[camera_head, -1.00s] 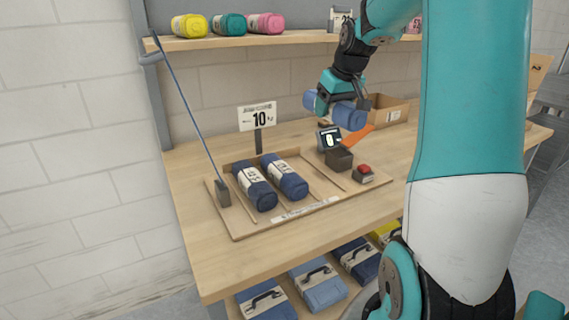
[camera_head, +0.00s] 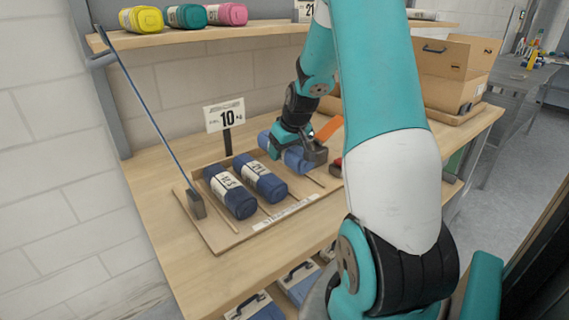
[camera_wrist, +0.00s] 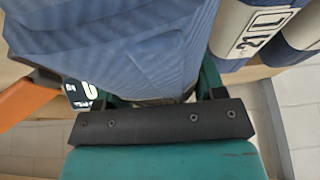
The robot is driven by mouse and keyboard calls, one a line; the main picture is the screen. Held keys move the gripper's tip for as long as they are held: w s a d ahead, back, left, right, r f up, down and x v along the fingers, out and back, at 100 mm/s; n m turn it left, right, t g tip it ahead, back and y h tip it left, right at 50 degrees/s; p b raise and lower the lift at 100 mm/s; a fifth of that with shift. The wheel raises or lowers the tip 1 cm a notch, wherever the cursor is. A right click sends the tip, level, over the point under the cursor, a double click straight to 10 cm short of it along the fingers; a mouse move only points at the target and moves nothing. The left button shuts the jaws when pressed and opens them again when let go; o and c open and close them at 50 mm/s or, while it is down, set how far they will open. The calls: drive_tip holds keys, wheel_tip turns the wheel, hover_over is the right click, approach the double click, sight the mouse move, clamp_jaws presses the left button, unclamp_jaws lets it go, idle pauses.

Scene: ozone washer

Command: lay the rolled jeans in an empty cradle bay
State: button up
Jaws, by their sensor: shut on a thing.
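My gripper (camera_head: 312,153) is shut on a blue rolled pair of jeans (camera_head: 288,154), low over the right part of the wooden cradle tray (camera_head: 224,237). In the wrist view the held roll (camera_wrist: 120,45) fills the top left. Two darker blue rolls with white labels lie side by side in the left bays: the left roll (camera_head: 238,201) and the right roll (camera_head: 268,186). They also show at the wrist view's upper right. The bay right of them (camera_head: 300,188) looks bare. Whether the held roll touches the tray, I cannot tell.
A sign reading 10 (camera_head: 224,115) stands behind the tray. A thin blue rod rises from a block (camera_head: 196,204) at the left. A red button (camera_head: 337,164) is partly hidden by my arm. A cardboard box (camera_head: 450,75) stands at right.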

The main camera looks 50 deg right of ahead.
sight(286, 173)
drive_tip(key=shift+f, duration=2.5)
drive_tip(key=shift+f, duration=0.1)
drive_tip(key=o, duration=1.2)
drive_tip(key=shift+c, duration=0.2)
drive_tip(key=shift+d, duration=0.2)
